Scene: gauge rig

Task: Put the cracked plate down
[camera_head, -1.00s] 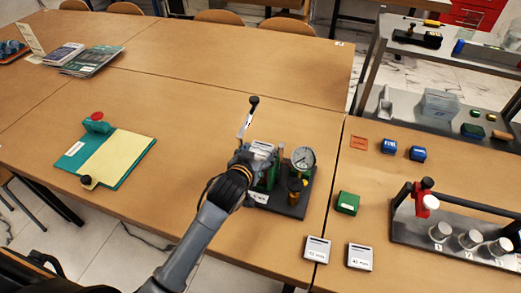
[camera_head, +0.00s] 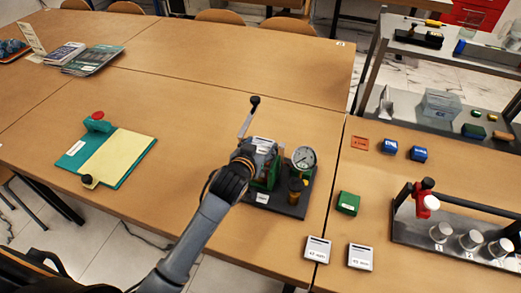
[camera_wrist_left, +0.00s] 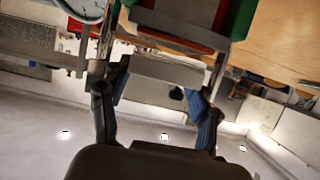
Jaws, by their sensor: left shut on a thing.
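My left gripper (camera_head: 257,157) is at the left side of the green gauge rig, and its fingers are partly hidden by its own wrist. In the left wrist view the gripper (camera_wrist_left: 158,88) is shut on a flat grey plate (camera_wrist_left: 160,70) held between its two fingers. A pale labelled top (camera_head: 264,143) shows at the fingertips in the head view; I cannot tell whether it belongs to the plate or the rig. No crack can be made out. The rig's base (camera_head: 283,207) is dark, with a round dial gauge (camera_head: 303,158) and a lever (camera_head: 248,118). My right gripper is not in view.
Two labelled grey plates (camera_head: 317,249) (camera_head: 360,257) lie near the table's front edge. A green block (camera_head: 348,203) is right of the rig. A rack with metal cylinders (camera_head: 470,240) stands at right. A teal board (camera_head: 108,157) lies left; the table between is clear.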

